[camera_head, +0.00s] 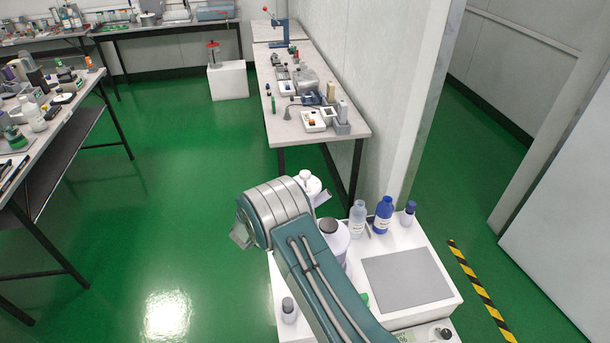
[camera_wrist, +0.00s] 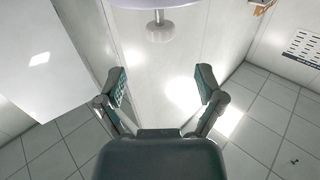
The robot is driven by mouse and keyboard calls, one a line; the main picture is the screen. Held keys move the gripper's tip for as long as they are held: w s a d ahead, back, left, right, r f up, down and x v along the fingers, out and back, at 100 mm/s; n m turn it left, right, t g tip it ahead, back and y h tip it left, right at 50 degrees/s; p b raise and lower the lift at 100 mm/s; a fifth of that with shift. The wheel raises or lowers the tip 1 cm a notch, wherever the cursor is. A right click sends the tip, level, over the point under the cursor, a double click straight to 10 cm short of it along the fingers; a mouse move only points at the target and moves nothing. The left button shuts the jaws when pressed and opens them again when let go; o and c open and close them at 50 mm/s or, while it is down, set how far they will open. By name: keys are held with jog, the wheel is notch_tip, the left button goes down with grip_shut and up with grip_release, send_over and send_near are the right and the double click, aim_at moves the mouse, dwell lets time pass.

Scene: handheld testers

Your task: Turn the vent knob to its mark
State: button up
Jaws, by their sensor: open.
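No part that I can surely call the vent knob or its mark shows. In the wrist view, a pale round disc with a short grey stem (camera_wrist: 160,26) is at the top edge, beyond my gripper (camera_wrist: 162,84). My gripper is open and empty, its two fingers wide apart with a clear gap to that stem. In the head view, my arm reaches up from the bottom and hides what lies behind it. A white rounded object (camera_head: 307,182) is just past its bend; I cannot tell what it is.
A white cart (camera_head: 432,262) with bottles and a grey plate (camera_head: 408,279) stands close at the right. A bench with handheld testers (camera_head: 313,122) runs along the wall. Another bench (camera_head: 85,114) is at the left. Green floor (camera_head: 150,200) between them is clear.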

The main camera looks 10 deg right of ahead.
aim_at(305, 173)
jog(key=x, duration=0.8)
jog(key=shift+w+d, duration=0.15)
jog(key=shift+w, duration=0.25)
jog(key=shift+w+d, duration=0.1)
jog(key=shift+d, duration=0.2)
jog(key=shift+a, duration=0.1)
jog(key=c, duration=1.1)
